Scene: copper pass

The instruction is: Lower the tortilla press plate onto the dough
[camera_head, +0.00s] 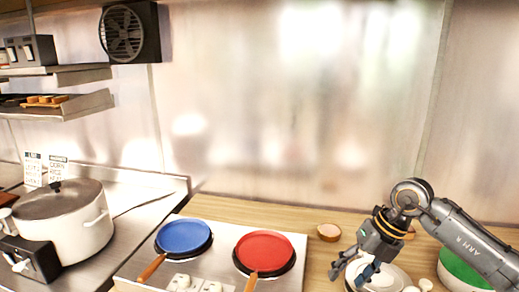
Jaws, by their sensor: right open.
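My right gripper (352,272) comes in from the right and points down, with its fingers apart. It is over or beside a pale round plate-like thing (394,276) at the bottom edge, which may be the tortilla press. The gripper covers part of it and the frame cuts it off, so I cannot tell how its plate stands. Small whitish lumps (425,284) sit at its right side; they may be dough. I cannot tell whether the fingers touch anything. My left gripper is out of view.
A blue pan (183,236) and a red pan (263,251) sit on a cooktop left of the gripper. A small brown bowl (328,232) stands behind the gripper. A green-and-white container (462,268) is under my right arm. A large pot (75,225) stands far left.

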